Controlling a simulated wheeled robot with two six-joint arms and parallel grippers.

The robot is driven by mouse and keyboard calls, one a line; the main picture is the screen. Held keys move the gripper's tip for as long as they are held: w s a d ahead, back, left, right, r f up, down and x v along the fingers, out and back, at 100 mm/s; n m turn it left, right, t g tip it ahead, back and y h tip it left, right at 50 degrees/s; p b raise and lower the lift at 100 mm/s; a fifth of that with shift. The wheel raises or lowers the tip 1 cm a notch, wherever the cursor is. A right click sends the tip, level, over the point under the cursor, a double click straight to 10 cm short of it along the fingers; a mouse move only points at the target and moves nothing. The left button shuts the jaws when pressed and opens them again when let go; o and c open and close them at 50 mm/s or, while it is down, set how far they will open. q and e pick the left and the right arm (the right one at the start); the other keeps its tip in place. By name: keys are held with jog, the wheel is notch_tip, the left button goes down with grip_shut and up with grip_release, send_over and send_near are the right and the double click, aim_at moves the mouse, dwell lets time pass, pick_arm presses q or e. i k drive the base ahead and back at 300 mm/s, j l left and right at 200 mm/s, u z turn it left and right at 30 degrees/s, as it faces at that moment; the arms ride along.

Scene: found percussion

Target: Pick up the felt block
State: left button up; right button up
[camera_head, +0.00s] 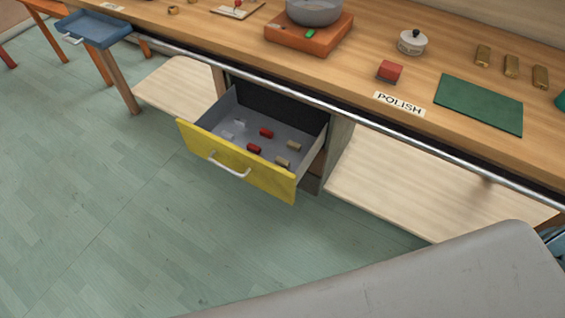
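A small red block (390,71) with a darker lower part, which looks like the felt block, sits on the wooden worktop (365,50). It stands just behind the white POLISH label (399,104), near the front edge. Its top and front are uncovered and nothing touches it from above. Neither of my grippers shows in the head view, so their state is hidden.
A green mat (479,104) lies right of the block, with several brass pieces (511,66) behind it. A lidded white pot (412,42) stands behind the block. An open yellow-fronted drawer (236,160) holding small red and tan pieces juts out below. A metal rail (300,94) runs along the front edge.

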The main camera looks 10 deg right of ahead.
aim_at(282, 162)
jog(key=z, duration=3.3)
jog(key=u, duration=0.45)
jog(key=j+u, duration=0.1)
jog(key=u, duration=0.85)
jog(key=j+u, duration=0.1)
jog(key=u, duration=0.85)
jog(key=i+u, duration=0.1)
jog(key=u, duration=0.35)
jog(key=k+l+z, duration=0.15)
jog(key=k+z, duration=0.25)
jog(key=k, duration=0.15)
jog(key=k+l+z, duration=0.3)
jog(key=k+z, duration=0.15)
jog(key=k, duration=0.05)
